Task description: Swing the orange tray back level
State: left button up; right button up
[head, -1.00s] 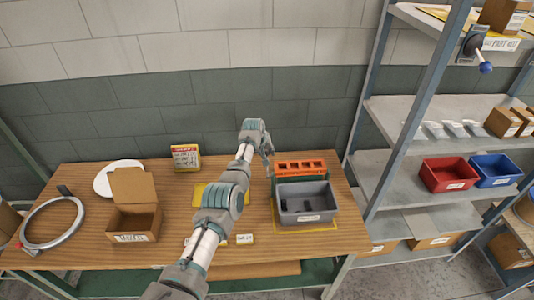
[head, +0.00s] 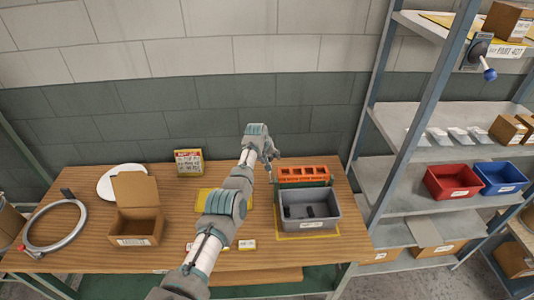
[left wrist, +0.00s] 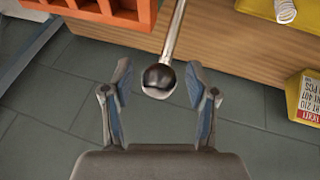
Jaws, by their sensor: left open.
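The orange tray (head: 302,172), with several compartments, is mounted on a green stand behind the grey bin at the table's right part. I cannot tell its exact tilt. In the left wrist view the tray (left wrist: 112,12) shows at the upper left. A metal rod with a black ball knob (left wrist: 158,80) reaches down in that view. My left gripper (head: 272,158) is just left of the tray. In the left wrist view it (left wrist: 158,82) is open, with the knob between its fingertips in the picture, visibly touching neither. My right gripper is out of view.
The grey bin (head: 330,209) stands in front of the tray. An open cardboard box (head: 137,229), a metal ring (head: 34,245) and a white disc (head: 108,187) are on the left of the table. A yellow labelled box (head: 188,162) stands at the back. Shelves (head: 400,185) stand to the right.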

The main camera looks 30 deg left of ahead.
pick_arm(q)
jog(key=v, duration=1.1)
jog(key=shift+r, duration=0.2)
jog(key=shift+s+a, duration=0.1)
jog(key=shift+s, duration=0.05)
